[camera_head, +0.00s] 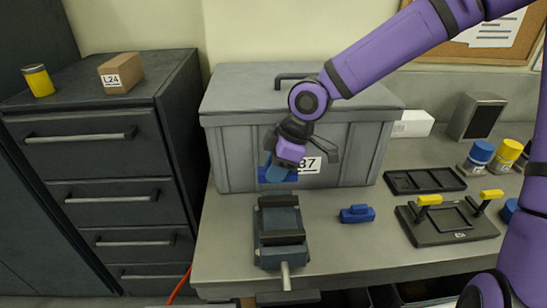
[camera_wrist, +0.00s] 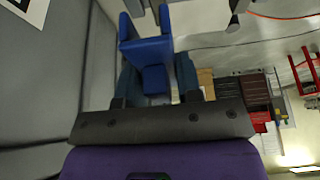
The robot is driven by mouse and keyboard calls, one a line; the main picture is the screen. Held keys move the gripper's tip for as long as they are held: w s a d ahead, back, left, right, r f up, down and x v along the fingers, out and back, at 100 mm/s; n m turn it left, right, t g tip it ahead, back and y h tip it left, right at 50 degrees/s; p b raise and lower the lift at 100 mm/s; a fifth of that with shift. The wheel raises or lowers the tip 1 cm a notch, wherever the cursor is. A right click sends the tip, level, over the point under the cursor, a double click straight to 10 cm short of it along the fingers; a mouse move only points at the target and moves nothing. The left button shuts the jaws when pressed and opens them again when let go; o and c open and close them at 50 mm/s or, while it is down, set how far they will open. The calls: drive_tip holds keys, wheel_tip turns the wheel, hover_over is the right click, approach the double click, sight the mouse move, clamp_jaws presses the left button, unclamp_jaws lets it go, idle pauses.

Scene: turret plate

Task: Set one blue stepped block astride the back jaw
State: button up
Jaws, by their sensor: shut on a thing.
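My gripper (camera_head: 280,165) is shut on a blue stepped block (camera_head: 277,176) and holds it in front of the grey bin, above and behind the vise (camera_head: 281,255). In the wrist view the held blue block (camera_wrist: 148,48) sits between the two fingers (camera_wrist: 158,82), its wider part away from the palm. The vise's dark back jaw (camera_head: 278,201) is bare, just below the held block in the picture. The front jaw (camera_head: 282,238) is nearer the bench edge. A second blue stepped block (camera_head: 357,214) lies on the bench right of the vise.
The large grey lidded bin (camera_head: 350,150) stands close behind my gripper. To the right are a black tray (camera_head: 425,181), a black fixture with yellow handles (camera_head: 447,225), and blue and yellow cans (camera_head: 505,155). The bench around the loose block is clear.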

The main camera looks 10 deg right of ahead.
sight(273, 198)
drive_tip(key=shift+s+f, duration=0.2)
drive_tip(key=shift+f, duration=2.15)
drive_tip(key=shift+d+f, duration=0.15)
drive_tip(key=shift+f, duration=1.3)
idle(0.5)
drive_tip(key=o, duration=1)
drive_tip(key=shift+v, duration=5.5)
